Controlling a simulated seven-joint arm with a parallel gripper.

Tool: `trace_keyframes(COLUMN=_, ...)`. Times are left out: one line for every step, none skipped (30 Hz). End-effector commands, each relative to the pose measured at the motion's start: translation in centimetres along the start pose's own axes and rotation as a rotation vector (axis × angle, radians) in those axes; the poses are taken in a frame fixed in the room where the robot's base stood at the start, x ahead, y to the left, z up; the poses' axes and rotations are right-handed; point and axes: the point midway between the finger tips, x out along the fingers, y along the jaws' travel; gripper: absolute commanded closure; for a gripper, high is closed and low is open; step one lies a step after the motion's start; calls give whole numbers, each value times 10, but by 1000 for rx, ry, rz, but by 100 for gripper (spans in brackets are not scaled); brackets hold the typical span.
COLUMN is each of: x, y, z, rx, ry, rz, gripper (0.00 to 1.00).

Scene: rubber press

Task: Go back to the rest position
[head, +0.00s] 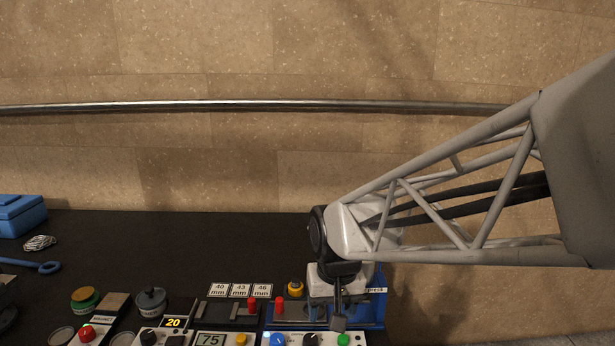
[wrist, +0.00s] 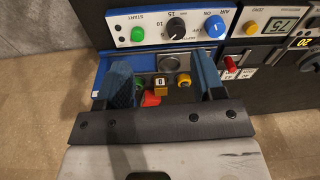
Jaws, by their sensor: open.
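My gripper (wrist: 165,78) is open. In the wrist view its two dark blue fingers stand apart over the blue press (wrist: 98,76), with no held object visible between them. In the head view my gripper (head: 338,318) is low at the right end of the bench, above the press (head: 377,308). My arm hides part of the press there, and I cannot tell whether the fingers touch anything.
The press control panel (wrist: 165,28) has green, black and blue knobs. Beside it are a digital display (head: 210,340), 40, 43 and 46 mm labels (head: 240,290) and red levers (head: 279,304). Jars and a blue box (head: 20,215) are left. The dark bench (head: 180,245) is clear behind.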

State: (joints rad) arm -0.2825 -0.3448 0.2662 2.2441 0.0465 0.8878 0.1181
Motion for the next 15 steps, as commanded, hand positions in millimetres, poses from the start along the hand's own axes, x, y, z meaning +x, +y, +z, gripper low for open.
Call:
trace_keyframes(x=-9, y=13, z=11, rx=14, ry=15, rz=3, gripper=38)
trace_keyframes(x=-13, y=19, z=17, rx=21, ry=22, rz=5, gripper=38)
trace_keyframes(x=-18, y=28, z=26, rx=29, ry=30, rz=9, gripper=38)
trace_keyframes(x=-23, y=34, z=32, rx=35, ry=38, rz=11, gripper=38)
trace_keyframes(x=-26, y=40, z=39, rx=42, ry=44, rz=14, gripper=38)
trace_keyframes(x=-30, y=47, z=47, rx=49, ry=54, rz=18, gripper=38)
trace_keyframes(x=-34, y=53, z=54, rx=55, ry=60, rz=21, gripper=38)
trace_keyframes(x=-37, y=58, z=61, rx=61, ry=67, rz=23, gripper=38)
trace_keyframes(x=-40, y=65, z=70, rx=70, ry=75, rz=27, gripper=38)
trace_keyframes(x=-43, y=70, z=78, rx=77, ry=81, rz=30, gripper=38)
trace_keyframes(x=-46, y=75, z=85, rx=83, ry=88, rz=34, gripper=38)
trace_keyframes(x=-48, y=81, z=94, rx=92, ry=95, rz=38, gripper=38)
trace_keyframes(x=-51, y=85, z=102, rx=97, ry=102, rz=42, gripper=38)
trace_keyframes(x=-53, y=89, z=108, rx=103, ry=108, rz=46, gripper=38)
trace_keyframes(x=-55, y=94, z=118, rx=110, ry=115, rz=51, gripper=38)
